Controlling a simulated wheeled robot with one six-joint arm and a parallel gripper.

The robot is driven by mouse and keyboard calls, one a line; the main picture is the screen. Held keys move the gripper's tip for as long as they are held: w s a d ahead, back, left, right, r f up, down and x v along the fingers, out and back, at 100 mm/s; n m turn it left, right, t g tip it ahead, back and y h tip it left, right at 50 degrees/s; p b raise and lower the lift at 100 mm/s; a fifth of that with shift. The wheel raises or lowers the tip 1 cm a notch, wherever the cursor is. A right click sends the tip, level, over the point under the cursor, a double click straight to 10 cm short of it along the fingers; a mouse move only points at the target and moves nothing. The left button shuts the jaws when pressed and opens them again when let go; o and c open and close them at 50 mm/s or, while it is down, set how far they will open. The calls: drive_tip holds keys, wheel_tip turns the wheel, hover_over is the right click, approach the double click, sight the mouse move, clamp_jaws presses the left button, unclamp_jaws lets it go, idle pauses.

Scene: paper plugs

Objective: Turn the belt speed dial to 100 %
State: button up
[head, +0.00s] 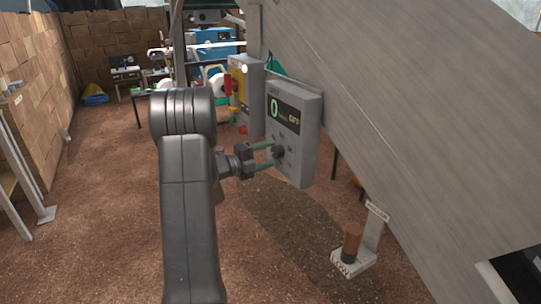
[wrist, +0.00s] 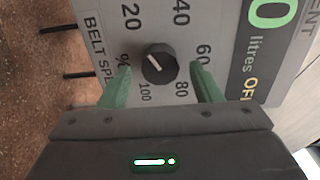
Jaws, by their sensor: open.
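The belt speed dial (wrist: 160,63) is a round black knob on a grey panel, ringed by the numbers 20, 40, 60, 80 and 100. The dial also shows in the head view (head: 279,151), on the front of the grey control box (head: 312,110). My gripper (wrist: 162,70) is open, its green fingers on either side of the dial. It also shows in the head view (head: 271,153). I cannot tell whether the fingers touch the dial.
The box display (head: 284,115) shows a green 0 and yellow letters. A second box (head: 245,88) with yellow and red parts is behind it. A large grey sloping panel (head: 400,120) fills the right. A brown cylinder (head: 352,243) stands below. Brown floor is open at left.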

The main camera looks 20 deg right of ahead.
drive_tip(key=shift+d, duration=0.8)
drive_tip(key=c, duration=1)
